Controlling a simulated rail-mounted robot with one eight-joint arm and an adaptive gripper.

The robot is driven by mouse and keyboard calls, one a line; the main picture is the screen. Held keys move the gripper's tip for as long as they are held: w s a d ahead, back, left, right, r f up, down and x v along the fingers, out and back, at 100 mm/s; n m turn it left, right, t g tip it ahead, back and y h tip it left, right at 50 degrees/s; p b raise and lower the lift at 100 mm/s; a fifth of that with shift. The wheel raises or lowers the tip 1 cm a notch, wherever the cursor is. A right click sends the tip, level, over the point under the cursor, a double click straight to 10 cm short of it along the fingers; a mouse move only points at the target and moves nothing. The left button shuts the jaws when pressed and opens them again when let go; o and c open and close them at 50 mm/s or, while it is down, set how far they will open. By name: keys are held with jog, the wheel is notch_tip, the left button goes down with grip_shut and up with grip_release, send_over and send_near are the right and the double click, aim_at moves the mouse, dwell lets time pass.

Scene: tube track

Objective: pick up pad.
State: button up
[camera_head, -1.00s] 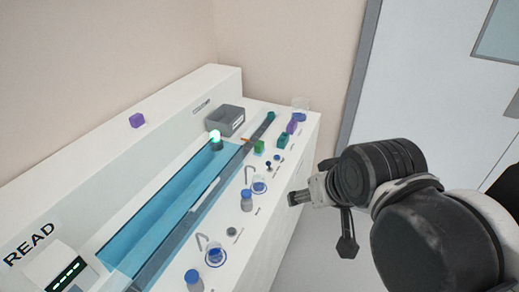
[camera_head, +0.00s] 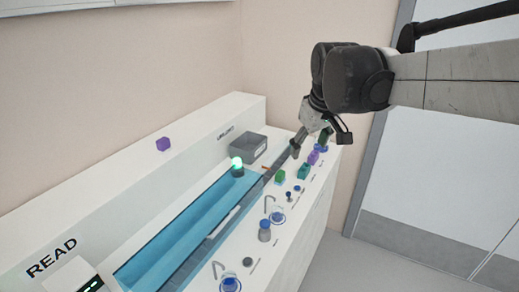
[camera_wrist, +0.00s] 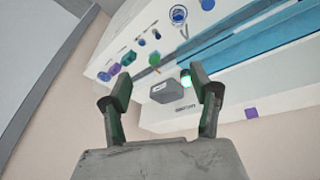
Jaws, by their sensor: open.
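I cannot tell for sure which item is the pad. Small coloured pieces stand at the bench's far right end: a purple block (camera_head: 313,157), a teal block (camera_head: 304,170) and a green cube (camera_head: 280,176). The purple block (camera_wrist: 115,69) and teal block (camera_wrist: 128,58) also show in the wrist view, left of the bin. My gripper (camera_head: 297,148) is above that end of the bench, close to these pieces in the head view. In the wrist view my gripper (camera_wrist: 164,92) has its two fingers wide apart with nothing held between them.
A grey bin (camera_head: 248,148) stands behind the blue channel (camera_head: 185,225), near a glowing green lamp (camera_head: 237,163). A purple cube (camera_head: 163,144) sits on the back ledge. The wall is close behind.

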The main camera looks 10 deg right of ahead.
jog(key=w+f+n+g, duration=0.2)
jog(key=w+f+n, duration=0.15)
jog(key=w, duration=1.25)
jog(key=n+g+p, duration=0.2)
jog(key=n, duration=0.1)
send_over(280, 172)
notch_tip(280, 172, down, 13)
jog(key=f, duration=0.9)
jog(key=shift+w+d+b, duration=0.1)
jog(key=shift+d+b, duration=0.15)
jog(key=shift+b, duration=0.15)
jog(key=shift+s+a+f, duration=0.15)
jog(key=shift+f, duration=1.2)
jog(key=shift+s+a+f, duration=0.1)
jog(key=shift+f, duration=1.2)
jog(key=c, duration=1.2)
jog(key=shift+r, duration=0.15)
notch_tip(280, 172, up, 10)
jog(key=shift+f, duration=0.1)
